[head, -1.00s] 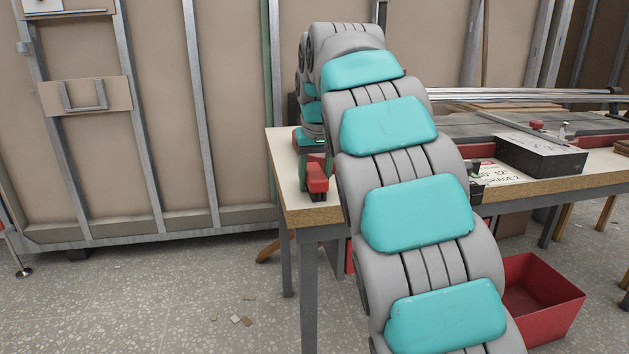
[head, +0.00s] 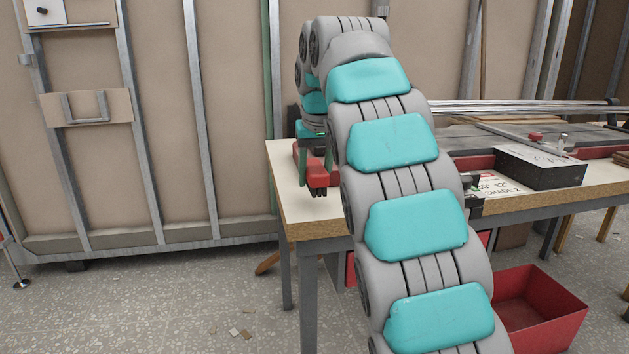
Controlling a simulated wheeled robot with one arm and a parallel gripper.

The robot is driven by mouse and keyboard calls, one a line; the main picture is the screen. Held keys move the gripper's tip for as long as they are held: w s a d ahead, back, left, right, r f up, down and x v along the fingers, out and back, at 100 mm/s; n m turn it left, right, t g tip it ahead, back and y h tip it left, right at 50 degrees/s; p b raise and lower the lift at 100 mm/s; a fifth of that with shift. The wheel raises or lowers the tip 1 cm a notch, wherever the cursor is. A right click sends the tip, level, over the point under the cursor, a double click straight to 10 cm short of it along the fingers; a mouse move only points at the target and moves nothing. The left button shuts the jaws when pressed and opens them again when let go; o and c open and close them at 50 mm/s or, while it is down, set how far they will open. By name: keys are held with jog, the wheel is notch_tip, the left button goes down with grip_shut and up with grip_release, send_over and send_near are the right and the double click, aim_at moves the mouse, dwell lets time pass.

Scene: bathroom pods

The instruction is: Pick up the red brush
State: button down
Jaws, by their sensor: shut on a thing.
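The red brush (head: 317,174) is left of my arm, over the near left part of the wooden-topped workbench (head: 300,218). Its red body points toward me, and short dark bristles show under its near end. My gripper (head: 312,140) is at the brush's far part, with a green finger piece visible beside the red. It is shut on the brush, though my arm covers part of the grip. The brush appears slightly above the bench top.
A dark box (head: 540,167) and a written label sheet (head: 497,187) lie on the bench to the right. Metal rails (head: 530,108) run behind them. A red bin (head: 535,310) stands on the floor below. A panelled wall is behind.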

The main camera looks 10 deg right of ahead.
jog(key=s+a+b, duration=0.1)
jog(key=s+a, duration=0.1)
jog(key=s, duration=0.5)
jog(key=s+a+r+b, duration=0.1)
jog(key=s+a, duration=0.2)
jog(key=s, duration=0.5)
jog(key=shift+s+r, duration=0.15)
jog(key=shift+r, duration=0.1)
